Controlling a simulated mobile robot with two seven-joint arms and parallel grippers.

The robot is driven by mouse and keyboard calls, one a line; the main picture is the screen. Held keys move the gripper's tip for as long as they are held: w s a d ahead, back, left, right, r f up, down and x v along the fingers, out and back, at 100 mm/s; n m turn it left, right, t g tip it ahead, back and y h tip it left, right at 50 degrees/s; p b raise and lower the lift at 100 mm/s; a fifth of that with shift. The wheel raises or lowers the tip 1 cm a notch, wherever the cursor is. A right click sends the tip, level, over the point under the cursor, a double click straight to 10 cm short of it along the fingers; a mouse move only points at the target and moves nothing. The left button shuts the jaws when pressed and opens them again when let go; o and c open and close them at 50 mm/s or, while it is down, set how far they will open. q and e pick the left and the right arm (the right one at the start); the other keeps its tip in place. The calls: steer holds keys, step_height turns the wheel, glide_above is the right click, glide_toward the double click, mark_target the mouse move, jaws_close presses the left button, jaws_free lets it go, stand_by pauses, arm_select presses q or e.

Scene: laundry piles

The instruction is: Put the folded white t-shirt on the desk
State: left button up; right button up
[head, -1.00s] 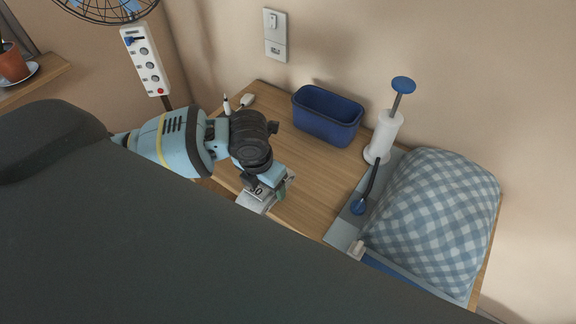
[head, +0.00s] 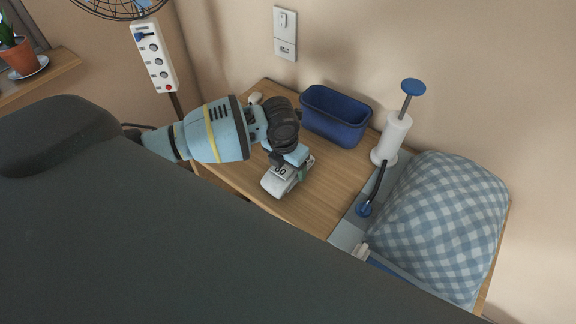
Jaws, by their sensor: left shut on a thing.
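My left gripper (head: 286,178) reaches in from the left over the wooden desk (head: 322,204). It is shut on a small whitish bundle, which looks like the folded white t-shirt (head: 273,187). Only a little of the bundle shows below the jaws. It is over the bare desk top, close to the desk's front edge. I cannot tell whether it touches the wood. My right gripper is not in view.
A blue bin (head: 335,117) stands at the desk's back. A white pump with a blue handle (head: 391,138) and a blue checked cushion-like bundle (head: 440,220) on a grey-blue base take the right side. My dark body hides the lower left.

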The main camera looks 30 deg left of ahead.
mark_target(284, 168)
arm_select(q)
steer(key=shift+f, duration=0.2)
steer(key=shift+f, duration=0.15)
steer(key=o, duration=1.1)
steer(key=shift+c, duration=0.2)
step_height(284, 168, up, 12)
steer(key=s, duration=0.2)
steer(key=shift+p, duration=0.45)
steer(key=shift+a, duration=0.1)
